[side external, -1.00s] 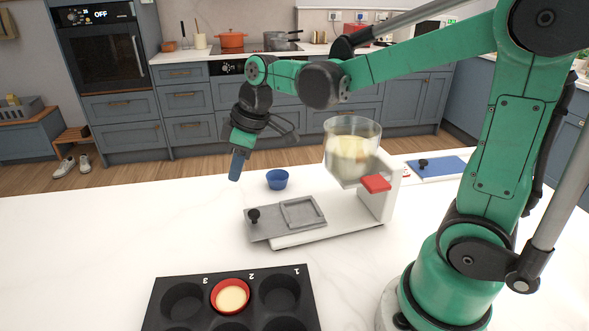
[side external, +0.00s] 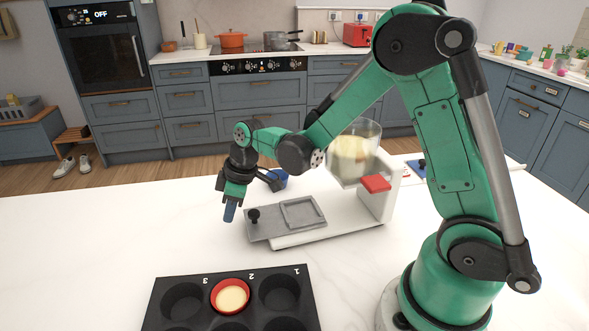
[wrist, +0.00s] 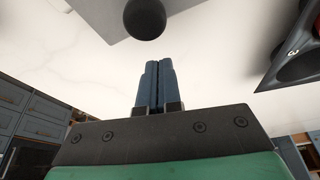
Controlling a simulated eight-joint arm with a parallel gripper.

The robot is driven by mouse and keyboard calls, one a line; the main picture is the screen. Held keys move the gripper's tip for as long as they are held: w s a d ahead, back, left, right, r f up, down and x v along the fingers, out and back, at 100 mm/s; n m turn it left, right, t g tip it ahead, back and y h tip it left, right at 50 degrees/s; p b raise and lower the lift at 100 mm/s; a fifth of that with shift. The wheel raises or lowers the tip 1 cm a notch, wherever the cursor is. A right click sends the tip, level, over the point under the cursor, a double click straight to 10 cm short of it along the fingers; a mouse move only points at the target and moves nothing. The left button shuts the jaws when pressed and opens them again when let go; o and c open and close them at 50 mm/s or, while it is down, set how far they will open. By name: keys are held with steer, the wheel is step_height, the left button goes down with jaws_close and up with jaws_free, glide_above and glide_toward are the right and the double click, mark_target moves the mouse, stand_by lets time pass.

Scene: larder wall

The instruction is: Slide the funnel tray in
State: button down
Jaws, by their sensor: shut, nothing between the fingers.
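The grey funnel tray (side external: 285,219) has a raised rectangular frame and a black knob (side external: 253,216) at its left end. It sticks out to the left of the white dispenser base (side external: 345,232). My gripper (side external: 229,213) is shut and empty, pointing down just left of the knob and apart from it. In the wrist view my shut fingers (wrist: 159,88) point at the black knob (wrist: 145,18), with a strip of white counter between. The clear hopper (side external: 354,152) on the dispenser holds a pale yellow filling and is partly behind my arm.
A dark muffin tin (side external: 233,272) stands at the front, with a red cup (side external: 230,294) of pale filling in a pocket marked 2. A red lever (side external: 376,183) is on the dispenser. The counter's left side is clear.

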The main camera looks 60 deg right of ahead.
mark_target(262, 219)
steer(key=shift+s+d+r, duration=0.25)
steer(key=shift+s+d, duration=0.45)
steer(key=shift+s, duration=0.3)
steer(key=shift+d, duration=0.1)
steer(key=shift+s+d, duration=1.1)
steer(key=shift+d, duration=0.1)
